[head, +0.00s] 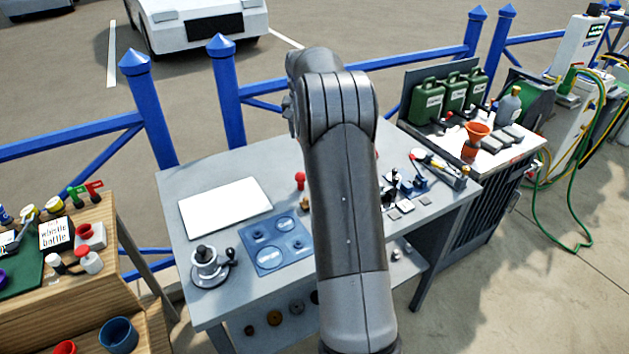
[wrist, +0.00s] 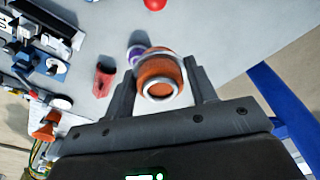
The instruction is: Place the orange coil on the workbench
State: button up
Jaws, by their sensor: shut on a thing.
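The orange coil (wrist: 158,72), with a pale ring at its near end, sits between the two fingers of my gripper (wrist: 160,76) in the wrist view. My gripper is shut on it. The grey workbench (wrist: 215,30) lies beyond the coil in the wrist view; I cannot tell the gap between them. In the head view the workbench (head: 265,172) fills the middle. My arm covers part of it there and hides my gripper and the coil.
A white board (head: 225,207), blue tray (head: 275,244) and round metal fixture (head: 207,265) occupy the bench's left side. A red knob (head: 300,180) stands near its middle. Small tools crowd its right. A purple-and-white thing (wrist: 136,54) and red piece (wrist: 103,80) show near the coil.

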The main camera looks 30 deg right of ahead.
jog(key=f, duration=0.4)
jog(key=shift+a+f, duration=0.1)
jog(key=shift+a, duration=0.15)
send_over(271, 175)
notch_tip(271, 175, down, 8)
jog(key=shift+s+a+r, duration=0.15)
jog(key=shift+r, duration=0.1)
jog(key=shift+f, duration=2)
jog(key=shift+f, duration=0.1)
jog(key=o, duration=1)
jog(key=shift+o, duration=0.2)
